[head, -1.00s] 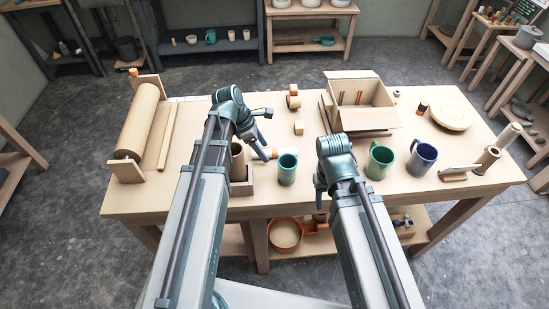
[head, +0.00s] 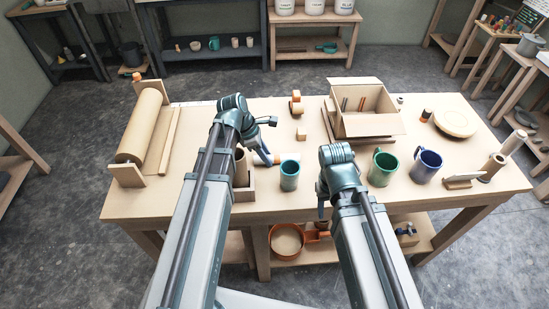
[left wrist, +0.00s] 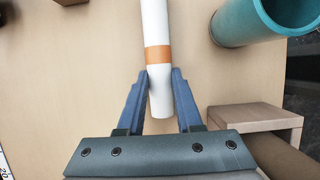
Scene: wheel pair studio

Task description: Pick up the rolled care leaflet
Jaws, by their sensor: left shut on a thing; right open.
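The rolled care leaflet (left wrist: 156,48) is a white tube with an orange band. In the left wrist view it runs from the top edge down between the fingers of my left gripper (left wrist: 161,82), which is shut on its near end. In the head view my left gripper (head: 265,157) points down at the table left of the teal cup (head: 289,175), and the leaflet is mostly hidden behind the arm and cup. I cannot tell whether the leaflet is off the table. My right gripper (head: 321,207) is open and empty near the table's front edge, partly hidden by its arm.
A wooden holder (left wrist: 245,117) stands close to the right of my left gripper; the teal cup also shows in the left wrist view (left wrist: 262,18). Green (head: 382,168) and blue (head: 425,165) mugs and an open carton (head: 368,124) stand to the right.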

